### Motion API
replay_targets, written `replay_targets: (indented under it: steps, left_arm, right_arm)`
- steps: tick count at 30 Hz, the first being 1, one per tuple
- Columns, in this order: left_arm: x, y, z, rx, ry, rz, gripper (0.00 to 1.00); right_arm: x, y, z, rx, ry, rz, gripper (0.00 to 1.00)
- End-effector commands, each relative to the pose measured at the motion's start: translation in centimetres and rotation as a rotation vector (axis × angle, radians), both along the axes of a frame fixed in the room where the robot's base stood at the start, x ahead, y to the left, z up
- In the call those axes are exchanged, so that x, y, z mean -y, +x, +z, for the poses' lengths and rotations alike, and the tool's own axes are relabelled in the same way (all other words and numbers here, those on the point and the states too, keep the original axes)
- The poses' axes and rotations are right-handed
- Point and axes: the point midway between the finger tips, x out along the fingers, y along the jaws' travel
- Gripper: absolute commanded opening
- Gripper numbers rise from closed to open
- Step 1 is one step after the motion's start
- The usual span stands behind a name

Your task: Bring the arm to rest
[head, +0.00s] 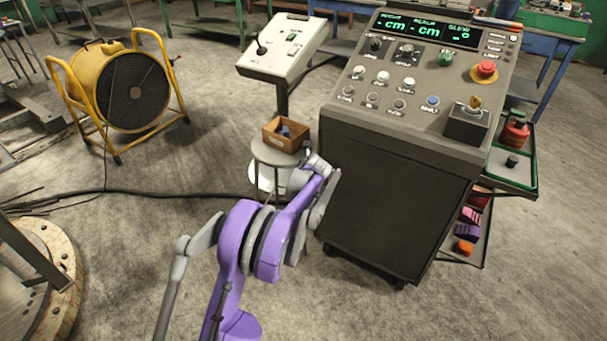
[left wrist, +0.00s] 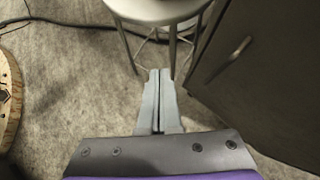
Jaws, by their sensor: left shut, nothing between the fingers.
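My left arm (head: 240,240), purple and grey, reaches up from the bottom of the head view to the front of the control console. Its fingers cannot be made out there. In the left wrist view my left gripper (left wrist: 159,73) is shut and empty, its grey fingers side by side. They point towards the legs of a round stool (left wrist: 158,10). The grey control console (head: 385,190) stands to the right of the arm; its dark side also shows in the left wrist view (left wrist: 270,75). My right gripper is in neither view.
A small wooden box (head: 287,142) sits on the stool (head: 277,157). A joystick panel (head: 285,50) stands behind it. A yellow drum fan (head: 118,85) is at the upper left. A black cable (head: 150,192) crosses the floor. Open concrete lies left of the arm.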

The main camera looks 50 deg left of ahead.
Motion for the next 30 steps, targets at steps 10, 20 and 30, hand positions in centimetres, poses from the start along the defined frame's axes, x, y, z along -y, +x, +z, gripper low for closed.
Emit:
replay_targets:
  steps: [10,20,30]
  left_arm:
    - [1.0,-3.6,3.8,0.0,0.0,0.0,0.0]
    - [1.2,-3.9,4.0,0.002,-0.002,0.001,0.0]
    - [14.3,-6.8,7.3,0.308,-0.329,0.313,0.0]
  right_arm:
    - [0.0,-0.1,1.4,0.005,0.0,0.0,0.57]
    - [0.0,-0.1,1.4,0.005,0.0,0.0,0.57]
    - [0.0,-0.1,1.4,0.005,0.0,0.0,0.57]
